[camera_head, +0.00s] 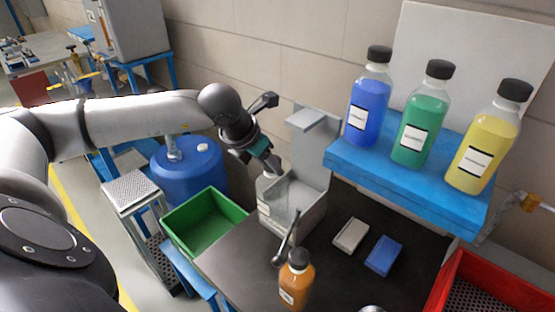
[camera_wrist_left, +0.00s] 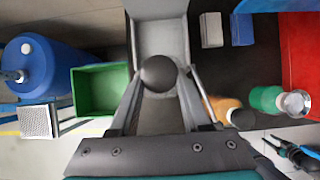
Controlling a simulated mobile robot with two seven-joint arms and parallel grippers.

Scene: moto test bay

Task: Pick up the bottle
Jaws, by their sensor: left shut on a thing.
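A clear, pale bottle (camera_head: 264,190) with a white label stands upright at the grey metal stand (camera_head: 312,150), partly hidden by my left gripper (camera_head: 270,163). Its dark round cap (camera_wrist_left: 158,73) shows between the fingers in the left wrist view. My left gripper (camera_wrist_left: 160,100) is shut on this bottle near its top. Blue (camera_head: 368,108), green (camera_head: 422,120) and yellow (camera_head: 485,140) bottles with black caps stand on a blue shelf. An orange bottle (camera_head: 294,285) stands at the table's near side. A black and teal part, likely my right gripper (camera_wrist_left: 298,155), shows at the lower right.
A green bin (camera_head: 240,217) is left of the stand, with a blue drum (camera_head: 215,185) behind it. A white block (camera_head: 350,234) and a blue block (camera_head: 384,254) lie on the dark table. A red crate (camera_head: 520,290) is at the right. The blue shelf (camera_head: 400,188) overhangs the table's back.

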